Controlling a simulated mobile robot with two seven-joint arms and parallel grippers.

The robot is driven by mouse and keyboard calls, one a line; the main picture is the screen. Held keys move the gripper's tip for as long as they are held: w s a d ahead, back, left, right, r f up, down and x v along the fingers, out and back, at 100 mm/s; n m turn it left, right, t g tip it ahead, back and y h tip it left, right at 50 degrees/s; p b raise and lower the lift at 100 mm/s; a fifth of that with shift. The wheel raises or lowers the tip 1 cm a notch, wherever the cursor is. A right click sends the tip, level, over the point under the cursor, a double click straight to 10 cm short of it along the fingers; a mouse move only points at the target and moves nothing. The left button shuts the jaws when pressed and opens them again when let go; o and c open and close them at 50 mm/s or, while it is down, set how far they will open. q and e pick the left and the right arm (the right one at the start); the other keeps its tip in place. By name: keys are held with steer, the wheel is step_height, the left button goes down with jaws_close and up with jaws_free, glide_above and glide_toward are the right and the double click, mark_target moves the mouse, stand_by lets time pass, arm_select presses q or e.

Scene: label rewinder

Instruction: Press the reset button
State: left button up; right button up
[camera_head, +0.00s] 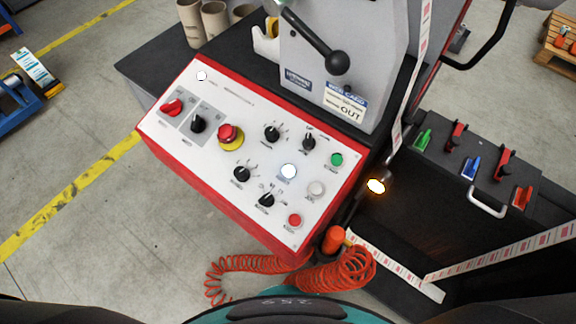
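The control panel (185,130) is a white face in a red housing, tilted in the middle of the view. Its right part carries a bright white round button (288,171), a green button (337,160), a grey-white button (316,188) and a red button (295,220). The small labels are too blurred to tell surely which one is the reset button. A red mushroom button (229,134) on a yellow ring sits near the middle of the panel. Neither of my grippers is in view.
Several black knobs (271,133) stand up from the panel. A black ball-ended lever (336,63) overhangs behind it. A coiled orange hose (340,272) hangs at the panel's near edge. A lit lamp (376,186) and a label web (500,252) are at the right.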

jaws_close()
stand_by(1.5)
